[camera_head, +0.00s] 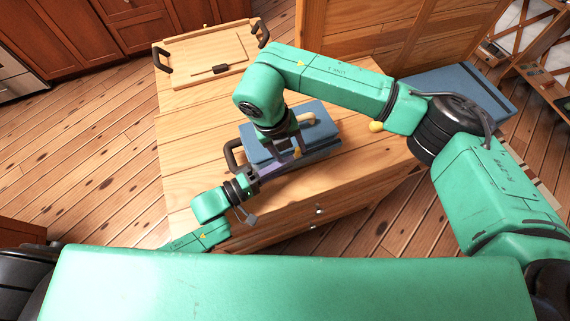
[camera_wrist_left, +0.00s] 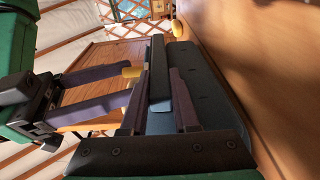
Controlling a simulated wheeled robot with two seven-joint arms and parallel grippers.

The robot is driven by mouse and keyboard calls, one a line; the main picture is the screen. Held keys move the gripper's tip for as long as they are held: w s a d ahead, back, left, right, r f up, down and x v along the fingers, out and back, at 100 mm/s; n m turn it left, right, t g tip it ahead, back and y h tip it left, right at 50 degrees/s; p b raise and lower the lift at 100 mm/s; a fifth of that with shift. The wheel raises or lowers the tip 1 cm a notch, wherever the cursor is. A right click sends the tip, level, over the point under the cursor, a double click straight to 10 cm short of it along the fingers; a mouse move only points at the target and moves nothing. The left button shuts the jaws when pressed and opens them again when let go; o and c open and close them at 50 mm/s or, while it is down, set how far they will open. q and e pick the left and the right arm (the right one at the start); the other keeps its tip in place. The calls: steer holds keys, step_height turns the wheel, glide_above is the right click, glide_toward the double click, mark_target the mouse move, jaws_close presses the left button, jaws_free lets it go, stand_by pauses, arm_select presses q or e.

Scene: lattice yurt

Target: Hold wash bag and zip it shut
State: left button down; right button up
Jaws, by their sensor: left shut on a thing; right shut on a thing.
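The blue wash bag (camera_head: 325,130) lies on the wooden chest top, with a dark loop handle (camera_head: 232,155) at its left end. My left gripper (camera_head: 268,174) is shut on the bag's near left part; in the left wrist view its dark fingers lie either side of the blue bag (camera_wrist_left: 160,122). My right gripper (camera_head: 297,150) reaches down over the bag's near side. It is shut on a small yellow piece, seen at its fingertips in the left wrist view (camera_wrist_left: 131,72), which looks like the zip pull. The zip line is mostly hidden by the arms.
A wooden tray (camera_head: 205,55) with black handles and a small dark item (camera_head: 222,69) stands at the back left. A yellow round object (camera_head: 376,126) sits right of the bag. A blue flat thing (camera_head: 470,90) lies at the right. The chest top left of the bag is clear.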

steer(key=s+a+g+y, duration=0.1)
steer(key=s+a+y, duration=0.1)
steer(key=a, duration=0.4)
steer(key=shift+s+a+f+n+y, duration=0.15)
steer(key=shift+s+f+n+y, duration=0.25)
steer(key=shift+s, duration=0.35)
steer(key=shift+o, duration=0.2)
steer(key=shift+s+a, duration=0.3)
steer(key=shift+a, duration=0.3)
steer(key=shift+s+a, duration=0.25)
steer(key=shift+a, duration=0.4)
steer(key=shift+s+a, duration=0.3)
steer(key=shift+a, duration=0.45)
jaws_close()
steer(key=shift+o, duration=2.4)
jaws_free()
steer(key=shift+w+a+r, duration=0.1)
steer(key=shift+w+r, duration=0.2)
steer(key=shift+r, duration=0.5)
steer(key=shift+w+r, duration=0.3)
steer(key=shift+r, duration=0.45)
steer(key=o, duration=0.4)
steer(key=r, duration=0.3)
steer(key=shift+s+r, duration=0.2)
steer(key=shift+r, duration=0.1)
steer(key=shift+w+d+r, duration=0.1)
steer(key=shift+d+r, duration=0.1)
steer(key=shift+r, duration=0.1)
steer(key=shift+r, duration=0.1)
